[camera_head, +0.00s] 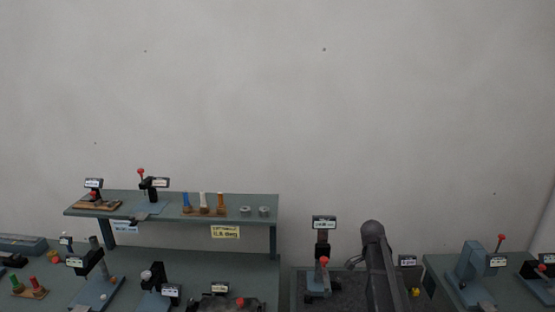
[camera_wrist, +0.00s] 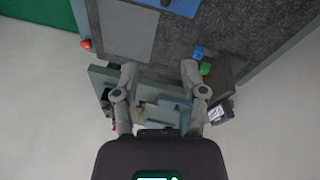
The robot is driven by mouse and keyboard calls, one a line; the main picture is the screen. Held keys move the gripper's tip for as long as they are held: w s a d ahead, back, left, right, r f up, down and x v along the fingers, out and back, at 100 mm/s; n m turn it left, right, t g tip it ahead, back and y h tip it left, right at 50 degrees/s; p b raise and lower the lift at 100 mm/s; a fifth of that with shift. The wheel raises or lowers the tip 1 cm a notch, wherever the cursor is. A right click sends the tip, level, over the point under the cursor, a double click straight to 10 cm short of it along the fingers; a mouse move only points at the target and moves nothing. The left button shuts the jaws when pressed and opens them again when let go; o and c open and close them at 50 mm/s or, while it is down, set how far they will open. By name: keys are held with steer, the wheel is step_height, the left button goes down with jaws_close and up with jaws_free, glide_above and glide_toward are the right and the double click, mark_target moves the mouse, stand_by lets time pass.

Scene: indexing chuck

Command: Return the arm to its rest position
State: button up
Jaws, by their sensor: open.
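My gripper (camera_wrist: 159,70) shows in the wrist view with its two fingers spread apart. Nothing is between the fingertips, and grey-green fixture parts (camera_wrist: 165,104) show below and behind them. In the head view my dark arm (camera_head: 378,270) rises from the bottom edge, right of centre, in front of the benches. My gripper cannot be made out clearly there.
A speckled grey bench top (camera_wrist: 225,30) with a blue block (camera_wrist: 198,52) and a green block (camera_wrist: 206,68) lies under the wrist. In the head view, a shelf (camera_head: 170,207) stands left, a red-knobbed fixture (camera_head: 320,270) left of my arm, and another bench (camera_head: 440,272) right.

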steer(key=s+a+f+n+b, duration=0.2)
steer(key=s+a+f+n, duration=0.1)
steer(key=s+a+n, duration=0.2)
steer(key=s+a+f+n+t+y+b, duration=0.1)
steer(key=s+a+f+n+b, duration=0.1)
steer(key=s+a+n, duration=0.3)
steer(key=s+a+f+n+y+b, duration=0.1)
steer(key=s+a+f+n+b, duration=0.2)
steer(key=s+a+n, duration=0.2)
steer(key=shift+s+a+f, duration=0.3)
steer(key=shift+s+a, duration=1.05)
steer(key=shift+s, duration=0.3)
